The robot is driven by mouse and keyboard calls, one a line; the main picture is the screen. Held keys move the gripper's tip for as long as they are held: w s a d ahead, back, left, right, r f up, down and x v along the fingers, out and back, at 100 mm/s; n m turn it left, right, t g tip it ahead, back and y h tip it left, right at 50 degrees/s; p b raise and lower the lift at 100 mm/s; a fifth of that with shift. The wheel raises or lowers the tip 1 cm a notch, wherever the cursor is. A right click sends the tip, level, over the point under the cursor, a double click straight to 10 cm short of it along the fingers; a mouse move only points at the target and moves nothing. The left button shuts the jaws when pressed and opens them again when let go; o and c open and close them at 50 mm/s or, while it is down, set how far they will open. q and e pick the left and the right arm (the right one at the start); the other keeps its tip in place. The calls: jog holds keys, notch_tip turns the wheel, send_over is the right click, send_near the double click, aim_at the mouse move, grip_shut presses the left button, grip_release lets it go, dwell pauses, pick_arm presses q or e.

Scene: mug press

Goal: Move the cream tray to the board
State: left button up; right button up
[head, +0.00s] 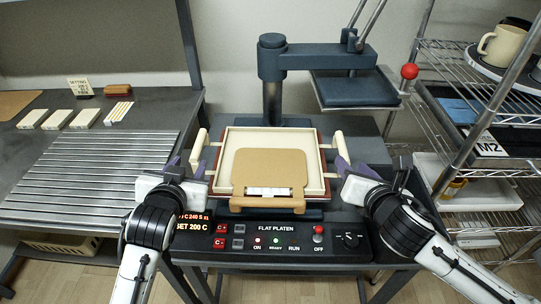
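The cream tray (321,163) is a shallow square tray with a bar handle on its left side (199,147) and one on its right side (341,146). It sits level on the lower bed of the press. My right gripper (356,168) is at the near end of the right handle, fingers also apart. Contact with the handles is unclear. A flat tan board (14,104) lies at the far left.
The press's upper plate (355,90) is swung to the back right, beside its post (271,88). A control panel (270,240) is in front. A slatted metal rack (90,172) lies left, with several cream blocks (58,119) behind it. Wire shelves (480,105) stand right.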

aim_at(196, 149)
pick_arm(q)
jog(key=shift+w+d+r, duration=0.15)
jog(key=shift+w+r, duration=0.3)
jog(key=shift+w, duration=0.05)
pick_arm(e)
jog(key=shift+w+d+r+n, duration=0.1)
jog(key=shift+w+r+n, duration=0.3)
jog(key=shift+n, duration=0.3)
